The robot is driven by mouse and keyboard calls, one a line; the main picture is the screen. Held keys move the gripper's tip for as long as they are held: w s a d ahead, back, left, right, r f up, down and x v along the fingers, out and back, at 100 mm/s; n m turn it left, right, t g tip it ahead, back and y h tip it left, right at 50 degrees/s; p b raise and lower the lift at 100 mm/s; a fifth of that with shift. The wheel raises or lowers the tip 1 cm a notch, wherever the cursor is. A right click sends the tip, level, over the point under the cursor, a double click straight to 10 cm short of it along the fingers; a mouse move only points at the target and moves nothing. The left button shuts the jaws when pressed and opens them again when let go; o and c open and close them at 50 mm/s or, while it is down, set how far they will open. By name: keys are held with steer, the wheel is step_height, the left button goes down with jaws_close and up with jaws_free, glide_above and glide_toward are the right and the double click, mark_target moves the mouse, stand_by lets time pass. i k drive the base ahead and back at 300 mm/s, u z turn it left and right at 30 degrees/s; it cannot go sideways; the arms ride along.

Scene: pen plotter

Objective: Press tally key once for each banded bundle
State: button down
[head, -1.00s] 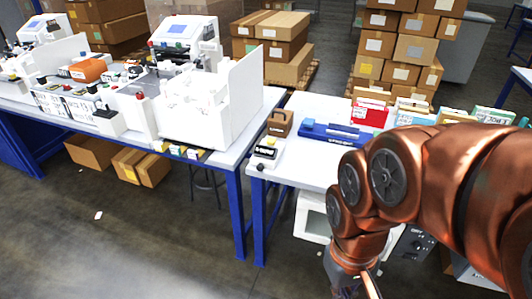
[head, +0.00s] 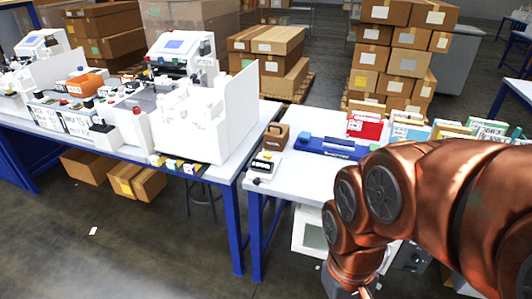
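A small white device with a black label (head: 264,163) sits at the front left corner of the right table; it may be the tally key, but its label is too small to read. Upright bundles of coloured sheets stand along the back of the right table, among them a red one (head: 364,126) and several white and green ones (head: 487,129). I cannot make out bands on them. My copper arm hangs over the right table's front, hiding part of its top.
A blue long tool (head: 338,148) and a brown box with a handle (head: 276,136) lie on the right table (head: 304,172). The left table (head: 222,176) carries white machines (head: 190,122). Cartons (head: 400,60) are stacked behind. Open floor (head: 140,255) lies in front.

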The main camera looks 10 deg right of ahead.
mark_target(267, 155)
steer(key=u, duration=0.5)
steer(key=k, duration=0.65)
steer(key=u, duration=1.05)
steer(key=i, duration=1.75)
steer(key=z, duration=1.1)
steer(key=i, duration=0.3)
steer(key=z, duration=0.25)
